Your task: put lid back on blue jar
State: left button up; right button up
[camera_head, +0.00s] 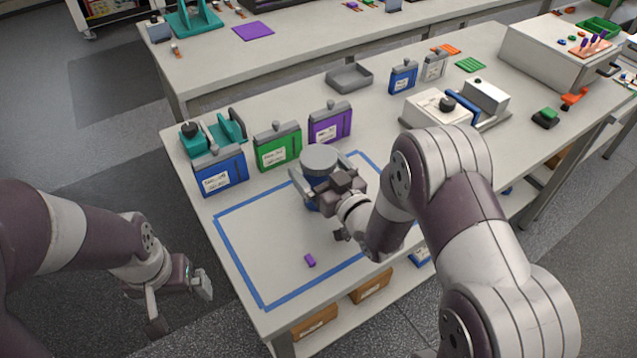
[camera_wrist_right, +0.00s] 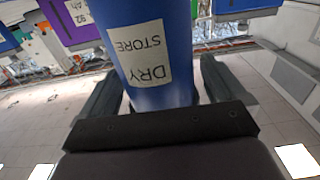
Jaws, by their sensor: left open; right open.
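A blue jar (camera_wrist_right: 155,85) with a white "DRY STORE" label stands inside the blue tape outline. In the head view only a little of the blue jar (camera_head: 312,207) shows below a round grey lid (camera_head: 320,157). The lid is on top of the jar; I cannot tell how firmly it sits. My right gripper (camera_head: 325,178) is open, with its fingers on either side of the jar; whether they touch it is unclear. My left gripper (camera_head: 180,302) is open and empty, off the table's left side.
A small purple piece (camera_head: 310,260) lies inside the blue tape outline (camera_head: 240,262). Blue (camera_head: 220,170), green (camera_head: 278,146) and purple (camera_head: 330,123) labelled cases stand behind. A grey tray (camera_head: 349,77) and a white machine (camera_head: 440,108) are further back. The outline's front left is mostly clear.

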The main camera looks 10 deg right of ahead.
aim_at(318, 156)
jog(key=c, duration=1.5)
jog(key=shift+o, duration=0.2)
jog(key=shift+r, duration=0.15)
notch_tip(318, 156, up, 2)
jog(key=shift+r, duration=0.9)
jog(key=w+d+r, duration=0.5)
jog(key=d+r, duration=0.2)
jog(key=d, duration=0.3)
jog(key=shift+w+d+b, duration=0.2)
jog(key=shift+b, duration=0.1)
